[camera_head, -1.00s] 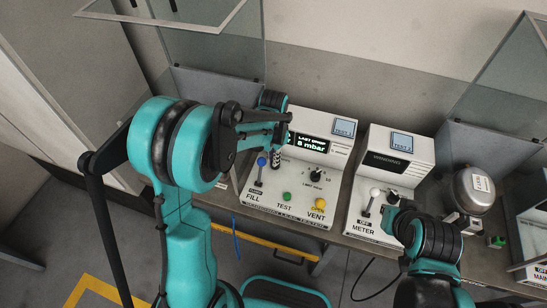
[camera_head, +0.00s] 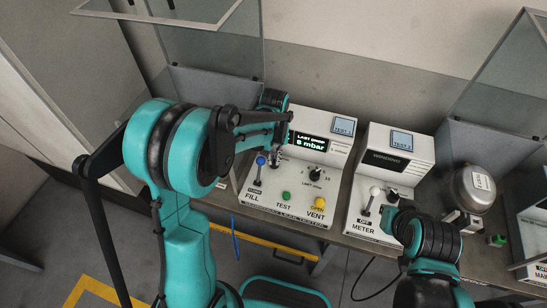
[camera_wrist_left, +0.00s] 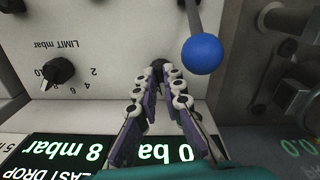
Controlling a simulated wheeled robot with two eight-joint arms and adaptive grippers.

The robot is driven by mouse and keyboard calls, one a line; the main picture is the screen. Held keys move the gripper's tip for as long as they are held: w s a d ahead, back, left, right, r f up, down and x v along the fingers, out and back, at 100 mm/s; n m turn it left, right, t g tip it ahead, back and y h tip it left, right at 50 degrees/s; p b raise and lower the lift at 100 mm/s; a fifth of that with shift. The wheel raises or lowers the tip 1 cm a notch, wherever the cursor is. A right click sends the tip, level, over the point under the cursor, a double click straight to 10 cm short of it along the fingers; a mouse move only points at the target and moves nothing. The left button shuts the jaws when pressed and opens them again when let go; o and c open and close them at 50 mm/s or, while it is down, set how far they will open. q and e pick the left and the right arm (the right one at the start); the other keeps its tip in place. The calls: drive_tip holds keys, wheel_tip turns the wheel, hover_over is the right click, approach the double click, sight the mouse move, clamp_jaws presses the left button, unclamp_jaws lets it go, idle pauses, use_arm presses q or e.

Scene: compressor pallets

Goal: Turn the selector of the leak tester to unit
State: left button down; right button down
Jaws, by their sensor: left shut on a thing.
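The leak tester (camera_head: 298,198) is a white sloped console with a lit display reading 8 mbar, a FILL lever with a blue ball (camera_head: 260,160), a green TEST button and a yellow VENT button. Its LIMIT knob (camera_head: 315,174) is black and also shows in the left wrist view (camera_wrist_left: 58,72). My left gripper (camera_wrist_left: 158,68) reaches down on the panel between the display and the blue ball. Its fingers are shut on a small dark knob, apparently the selector, mostly hidden between the tips. The selector's labels and pointer are hidden. My right gripper does not show.
The blue ball stands close beside my left fingers in the wrist view. A white METER unit (camera_head: 372,228) with a lever and black knob stands to the right, my right arm in front. A metal compressor (camera_head: 474,188) is farther right. Glass guards stand behind.

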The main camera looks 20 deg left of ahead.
use_arm(q)
drive_tip(key=shift+d+n, duration=0.1)
drive_tip(key=shift+n, duration=1.6)
drive_tip(key=c, duration=1.6)
unclamp_jaws()
drive_tip(key=shift+c, duration=0.2)
wheel_tip(320, 180, up, 12)
